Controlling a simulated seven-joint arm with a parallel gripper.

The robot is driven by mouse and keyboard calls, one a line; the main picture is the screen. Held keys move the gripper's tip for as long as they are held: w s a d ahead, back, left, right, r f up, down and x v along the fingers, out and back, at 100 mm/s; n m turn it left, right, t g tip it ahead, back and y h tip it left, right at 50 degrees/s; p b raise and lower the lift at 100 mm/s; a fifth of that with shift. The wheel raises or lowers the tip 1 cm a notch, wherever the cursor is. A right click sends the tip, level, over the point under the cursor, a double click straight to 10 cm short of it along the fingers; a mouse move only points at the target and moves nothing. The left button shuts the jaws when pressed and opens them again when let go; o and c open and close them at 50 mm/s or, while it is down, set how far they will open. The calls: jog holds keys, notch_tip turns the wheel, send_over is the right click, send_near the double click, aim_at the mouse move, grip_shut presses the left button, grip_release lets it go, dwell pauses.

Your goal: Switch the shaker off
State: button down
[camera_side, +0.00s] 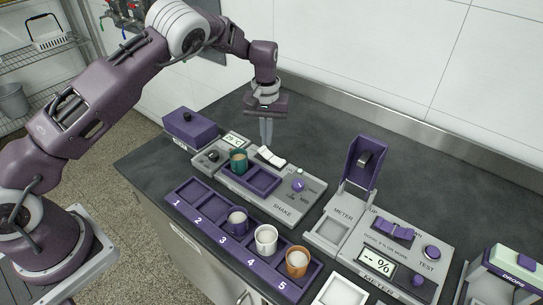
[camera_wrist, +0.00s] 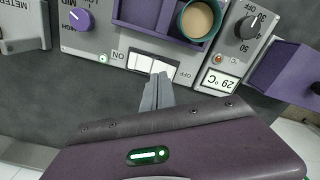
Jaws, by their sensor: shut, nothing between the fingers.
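The shaker (camera_side: 283,207) is a grey panel labelled SHAKE with a purple two-compartment tray. Its white rocker switch (camera_side: 272,156) sits at the panel's back edge. In the wrist view the rocker switch (camera_wrist: 140,63) lies between the labels ON, left, and OFF, right. A small lamp (camera_wrist: 103,59) beside ON looks green. My gripper (camera_side: 266,146) is shut and empty, pointing down at the switch. In the wrist view its fingertips (camera_wrist: 160,78) overlap the near edge of the switch toward the OFF side. I cannot tell whether they touch it.
A green cup (camera_side: 238,162) with tan contents stands at the shaker tray's left end. A purple speed knob (camera_side: 297,185) is on the panel. A numbered purple rack (camera_side: 182,208) with several cups stands in front. The meter's purple lid (camera_side: 362,160) stands upright to the right.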

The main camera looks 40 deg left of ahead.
jog(key=shift+f, duration=2)
dwell(0.8)
jog(key=shift+r, duration=3.55)
notch_tip(320, 180, up, 8)
send_over(267, 154)
jog(key=s, duration=0.2)
jog(key=s+d+r+m+t+h, duration=0.1)
jog(key=s+r+m+t, duration=0.15)
jog(key=s+r, duration=1.25)
jog(key=s+m+t+y, duration=0.1)
jog(key=s+m+t, duration=0.2)
jog(key=s, duration=1.7)
jog(key=shift+s+d+f, duration=0.25)
jog(key=shift+s+f, duration=0.1)
jog(key=shift+s, duration=0.05)
